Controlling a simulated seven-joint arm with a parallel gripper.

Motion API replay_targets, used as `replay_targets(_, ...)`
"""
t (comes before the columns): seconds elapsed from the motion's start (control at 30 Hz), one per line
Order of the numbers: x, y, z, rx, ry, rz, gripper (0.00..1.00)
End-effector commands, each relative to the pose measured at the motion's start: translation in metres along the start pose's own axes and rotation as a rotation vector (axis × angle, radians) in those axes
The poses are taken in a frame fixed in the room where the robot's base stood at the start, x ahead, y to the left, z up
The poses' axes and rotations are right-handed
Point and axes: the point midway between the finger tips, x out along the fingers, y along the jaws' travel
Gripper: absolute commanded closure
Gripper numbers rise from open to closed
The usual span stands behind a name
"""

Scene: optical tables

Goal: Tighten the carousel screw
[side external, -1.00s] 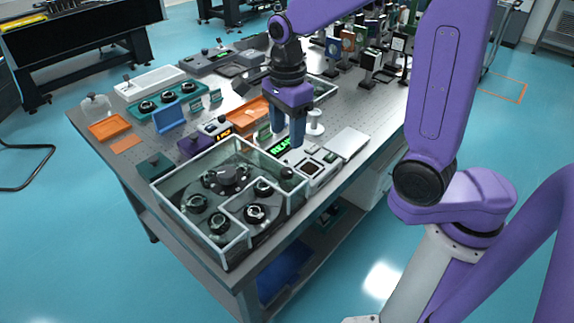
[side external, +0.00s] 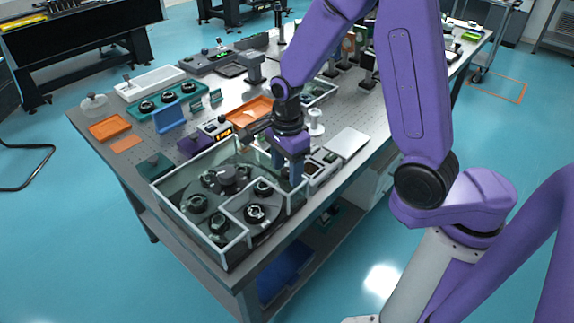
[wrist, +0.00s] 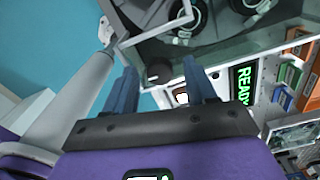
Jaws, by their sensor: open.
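The carousel (side external: 228,181) is a dark round plate with several black ringed mounts, inside a clear-walled enclosure (side external: 172,203) at the near corner of the table. My gripper (side external: 288,174) is open and points down at the enclosure's right end. In the wrist view, a small dark round knob (wrist: 158,72) shows between the fingertips of my gripper (wrist: 160,66); the fingers appear apart from it. I cannot tell for sure whether this knob is the carousel screw. Part of the carousel also shows at the top of the wrist view (wrist: 222,22).
A green-lit READY display (wrist: 242,84) stands beside the right finger in the wrist view. The enclosure walls rise close to my gripper. A flat pale plate (side external: 347,142) lies to the right. Orange trays (side external: 110,128) and a teal rack (side external: 165,104) are farther back.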

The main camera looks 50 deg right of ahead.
Motion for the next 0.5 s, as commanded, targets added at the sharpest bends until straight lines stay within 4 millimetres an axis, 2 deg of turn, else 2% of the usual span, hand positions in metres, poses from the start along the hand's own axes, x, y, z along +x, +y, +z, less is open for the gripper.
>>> replay_targets(0.07,-0.0001,0.0000,0.0000,0.000,0.000,0.000,0.47)
replay_targets(0.2,-0.0002,0.0000,-0.0001,0.000,0.000,0.000,0.93)
replay_targets(0.23,-0.0003,0.0000,-0.0001,0.000,0.000,0.000,1.00)
replay_targets(0.5,-0.0004,-0.0001,-0.0002,-0.017,0.000,0.001,1.00)
